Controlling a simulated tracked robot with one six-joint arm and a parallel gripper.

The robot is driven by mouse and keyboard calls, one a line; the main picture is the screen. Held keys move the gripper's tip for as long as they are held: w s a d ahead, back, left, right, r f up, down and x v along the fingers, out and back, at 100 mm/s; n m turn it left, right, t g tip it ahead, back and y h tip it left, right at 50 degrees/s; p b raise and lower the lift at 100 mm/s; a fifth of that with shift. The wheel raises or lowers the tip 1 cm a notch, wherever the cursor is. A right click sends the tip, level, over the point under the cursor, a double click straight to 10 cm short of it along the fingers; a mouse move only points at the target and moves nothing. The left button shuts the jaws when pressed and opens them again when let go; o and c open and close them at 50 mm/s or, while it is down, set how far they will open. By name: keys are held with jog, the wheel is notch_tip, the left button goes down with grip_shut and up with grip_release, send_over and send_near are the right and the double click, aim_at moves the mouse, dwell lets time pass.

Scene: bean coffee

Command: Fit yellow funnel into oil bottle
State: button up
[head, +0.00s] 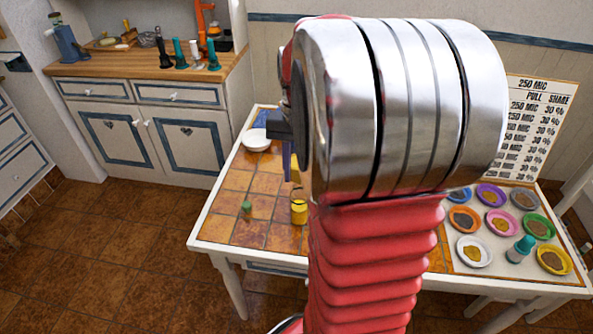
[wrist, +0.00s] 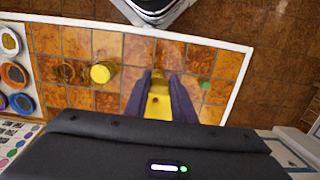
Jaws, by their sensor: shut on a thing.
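My gripper (wrist: 158,100) is shut on the yellow funnel (wrist: 158,106), which sits between the two dark fingers in the wrist view. In the head view my arm hides most of the gripper and funnel. The oil bottle (head: 299,213), clear glass with yellow oil low in it, stands on the tiled table. It also shows in the wrist view (wrist: 101,73), left of the funnel and apart from it. The funnel's height above the table is hard to tell.
A small green object (head: 247,207) stands left of the bottle on the table (head: 215,228). A white bowl (head: 256,140) is at the table's far left corner. Several coloured dishes (head: 473,251) and a teal-topped bottle (head: 521,249) are at the right. Tiles around the bottle are mostly clear.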

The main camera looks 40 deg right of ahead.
jog(key=shift+f, duration=0.1)
jog(key=o, duration=1)
jog(key=shift+o, duration=0.2)
jog(key=shift+r, duration=3.05)
jog(key=shift+a, duration=0.15)
